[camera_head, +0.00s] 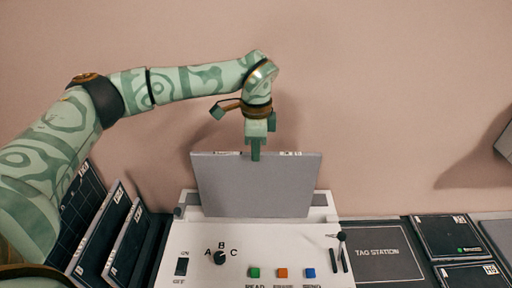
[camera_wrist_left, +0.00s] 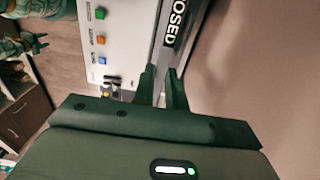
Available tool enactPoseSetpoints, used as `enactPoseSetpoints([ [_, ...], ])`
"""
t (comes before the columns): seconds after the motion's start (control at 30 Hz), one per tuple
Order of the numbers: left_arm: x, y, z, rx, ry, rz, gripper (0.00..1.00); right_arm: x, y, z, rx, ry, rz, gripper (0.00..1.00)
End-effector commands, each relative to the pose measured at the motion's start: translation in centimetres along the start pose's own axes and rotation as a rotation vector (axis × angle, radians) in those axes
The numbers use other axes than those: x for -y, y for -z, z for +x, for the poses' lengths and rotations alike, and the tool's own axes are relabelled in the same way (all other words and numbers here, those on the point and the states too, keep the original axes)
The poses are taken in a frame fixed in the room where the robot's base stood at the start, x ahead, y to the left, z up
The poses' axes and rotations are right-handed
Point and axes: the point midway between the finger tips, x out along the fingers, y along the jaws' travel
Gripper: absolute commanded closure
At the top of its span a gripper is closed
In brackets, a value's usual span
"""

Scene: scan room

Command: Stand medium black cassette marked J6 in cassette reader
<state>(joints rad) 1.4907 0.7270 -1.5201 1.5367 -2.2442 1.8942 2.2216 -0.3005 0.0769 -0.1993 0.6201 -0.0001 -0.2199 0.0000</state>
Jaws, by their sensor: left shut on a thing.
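My left gripper (camera_head: 256,153) is shut on the top edge of a wide cassette (camera_head: 253,187), which stands nearly upright with a plain grey face towards me. In the left wrist view the fingers (camera_wrist_left: 163,90) close on the cassette's dark edge (camera_wrist_left: 180,37), which carries a label ending in "OSED". I cannot read a J6 mark on it. The cassette's lower edge is at the back of the white cassette reader (camera_head: 200,243); I cannot tell how deep it sits in the slot. My right gripper is not in view.
Several dark cassettes (camera_head: 103,232) lean in a rack at the left. Dark cassettes (camera_head: 447,237) lie flat at the right, beside a dark TAG STATION panel (camera_head: 383,252). The reader's front has a dial (camera_head: 220,258), coloured buttons (camera_head: 282,273) and small levers (camera_head: 341,252). A pink wall stands behind.

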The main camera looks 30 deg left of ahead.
Motion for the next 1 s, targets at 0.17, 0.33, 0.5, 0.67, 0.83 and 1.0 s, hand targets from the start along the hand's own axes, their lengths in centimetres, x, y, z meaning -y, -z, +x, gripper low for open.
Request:
enactPoseSetpoints([
  [0.17,0.1,0.1,-0.1,-0.003,0.002,0.000,1.00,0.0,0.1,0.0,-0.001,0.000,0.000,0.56],
  [0.33,0.0,0.1,0.1,-0.002,0.002,0.000,1.00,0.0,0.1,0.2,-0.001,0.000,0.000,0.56],
  [0.5,0.1,0.1,0.6,-0.003,0.002,0.000,1.00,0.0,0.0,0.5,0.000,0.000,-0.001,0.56],
  [0.67,0.1,0.1,1.1,-0.003,0.002,0.000,1.00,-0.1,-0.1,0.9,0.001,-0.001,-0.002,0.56],
  [0.83,0.1,0.1,1.7,-0.003,0.002,0.000,1.00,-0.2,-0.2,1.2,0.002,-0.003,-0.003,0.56],
  [1.0,0.1,0.1,2.2,-0.002,0.002,0.000,1.00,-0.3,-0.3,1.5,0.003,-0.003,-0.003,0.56],
])
